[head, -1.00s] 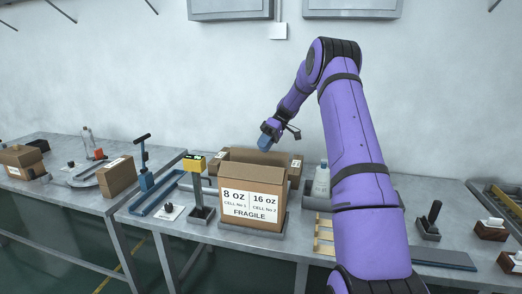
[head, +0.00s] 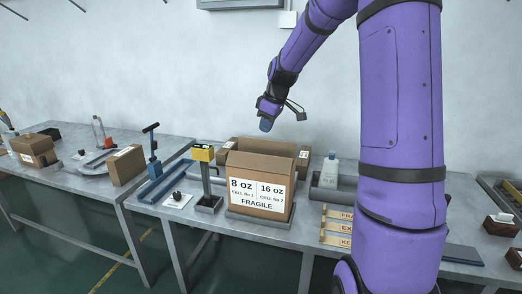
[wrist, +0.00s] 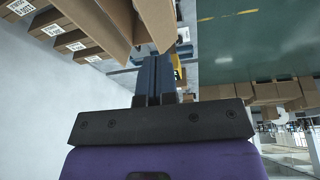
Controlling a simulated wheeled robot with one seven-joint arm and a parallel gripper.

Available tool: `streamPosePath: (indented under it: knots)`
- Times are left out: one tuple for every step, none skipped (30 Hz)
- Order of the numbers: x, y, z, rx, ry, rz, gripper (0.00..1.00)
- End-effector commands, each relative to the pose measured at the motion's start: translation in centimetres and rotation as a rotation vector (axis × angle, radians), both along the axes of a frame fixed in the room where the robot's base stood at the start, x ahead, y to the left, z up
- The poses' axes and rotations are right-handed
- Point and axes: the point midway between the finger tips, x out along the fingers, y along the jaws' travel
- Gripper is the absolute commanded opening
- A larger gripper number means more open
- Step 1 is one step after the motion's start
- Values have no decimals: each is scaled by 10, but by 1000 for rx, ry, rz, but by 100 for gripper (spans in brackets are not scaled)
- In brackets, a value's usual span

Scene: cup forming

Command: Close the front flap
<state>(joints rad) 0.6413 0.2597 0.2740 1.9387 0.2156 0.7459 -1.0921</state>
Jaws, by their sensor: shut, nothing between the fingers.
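The brown cardboard box (head: 258,204) stands on the near table with a white label reading 8 oz, 16 oz and FRAGILE on its front. A plain brown panel, seemingly the front flap (head: 262,164), stands up above the label. It hides the inside of the box from the head view. My gripper (head: 266,125) is shut and empty in the air above the box, apart from it in the head view. In the wrist view the blue fingers (wrist: 154,80) are together, with brown cardboard panels (wrist: 100,18) close beyond them at upper left.
Labelled cardboard (head: 303,156) shows behind the box. A yellow-headed post (head: 203,153) stands close at its left. A white bottle (head: 329,171) in a grey tray and wooden labelled strips (head: 338,226) are at its right. A blue press-like tool (head: 153,155) stands farther left.

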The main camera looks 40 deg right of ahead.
Motion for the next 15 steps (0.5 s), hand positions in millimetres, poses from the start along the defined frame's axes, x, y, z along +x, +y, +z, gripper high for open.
streamPosePath:
  knots:
    - [-7,6,6,-41,-32,6,0]
    - [-9,8,8,-65,-50,10,0]
    - [-13,11,11,-90,-72,13,0]
    - [-14,13,13,-106,-86,15,0]
    - [-16,14,14,-120,-97,18,0]
    - [-18,16,16,-135,-110,22,0]
    - [-19,17,16,-142,-117,23,0]
    - [-19,18,17,-148,-123,24,0]
    - [-19,18,16,-153,-127,25,0]
    - [-19,19,15,-155,-129,25,0]
    - [-19,19,14,-155,-129,25,0]
    - [-17,19,11,-155,-129,25,0]
    - [-16,18,8,-155,-129,25,0]
    - [-14,18,4,-155,-128,26,0]
    - [-12,18,-1,-154,-128,26,0]
